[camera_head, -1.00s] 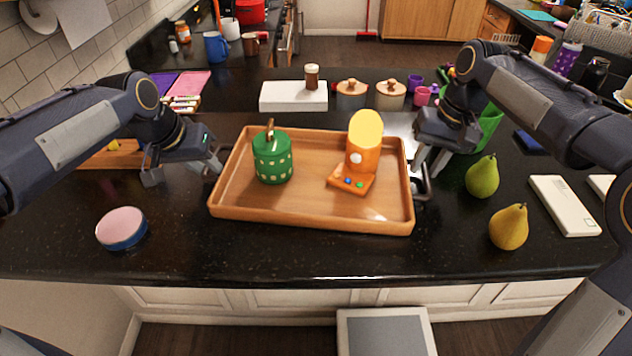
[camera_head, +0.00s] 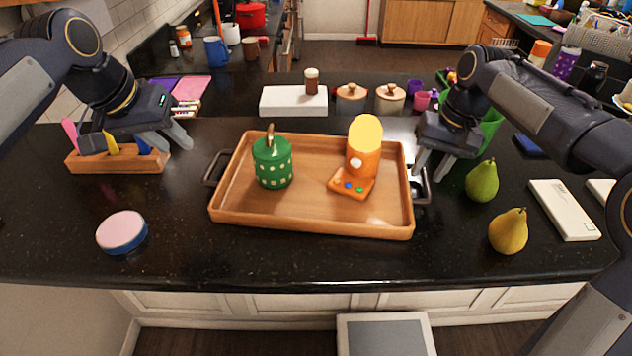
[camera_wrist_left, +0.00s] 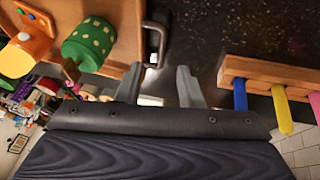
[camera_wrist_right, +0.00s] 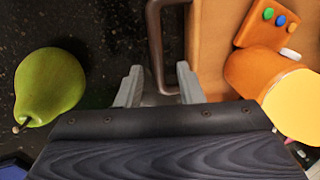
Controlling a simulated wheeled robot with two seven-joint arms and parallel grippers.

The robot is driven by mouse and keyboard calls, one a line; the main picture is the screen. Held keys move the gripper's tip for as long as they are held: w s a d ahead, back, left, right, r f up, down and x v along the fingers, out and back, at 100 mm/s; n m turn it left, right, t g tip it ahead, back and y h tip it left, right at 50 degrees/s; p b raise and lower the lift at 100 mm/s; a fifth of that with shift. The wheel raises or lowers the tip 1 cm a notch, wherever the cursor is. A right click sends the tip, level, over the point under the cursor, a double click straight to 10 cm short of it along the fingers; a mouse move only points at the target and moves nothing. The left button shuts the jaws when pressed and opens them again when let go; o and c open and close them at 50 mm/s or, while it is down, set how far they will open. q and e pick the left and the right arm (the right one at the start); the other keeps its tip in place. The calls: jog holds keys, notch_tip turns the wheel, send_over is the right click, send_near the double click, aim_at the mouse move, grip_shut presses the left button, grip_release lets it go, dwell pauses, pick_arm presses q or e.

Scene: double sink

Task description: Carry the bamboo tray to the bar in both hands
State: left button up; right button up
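The bamboo tray (camera_head: 310,215) lies on the black counter with a dark handle at each end. A green spotted jar (camera_head: 273,162) and an orange device with a yellow top (camera_head: 360,160) stand on it. My left gripper (camera_head: 178,148) is open and empty, above and to the left of the left handle (camera_head: 214,168). In the left wrist view that handle (camera_wrist_left: 156,42) lies beyond the parted fingers. My right gripper (camera_head: 430,174) is at the right handle (camera_head: 423,190). In the right wrist view its fingers are apart, with the handle (camera_wrist_right: 156,45) running between them.
A green pear (camera_head: 482,181) and a yellow pear (camera_head: 508,231) stand right of the tray. A wooden holder (camera_head: 120,160) is below my left gripper. A round pink-topped tin (camera_head: 122,231) sits front left. A white box (camera_head: 293,99) and two lidded pots are behind the tray.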

jog(key=shift+r, duration=0.2)
pick_arm(q)
jog(key=shift+s+a+r, duration=0.15)
jog(key=shift+s+r, duration=0.05)
jog(key=shift+r, duration=0.3)
pick_arm(e)
notch_tip(320, 180, up, 11)
jog(key=d, duration=0.2)
jog(key=shift+s+d+r, duration=0.15)
jog(key=shift+r, duration=0.05)
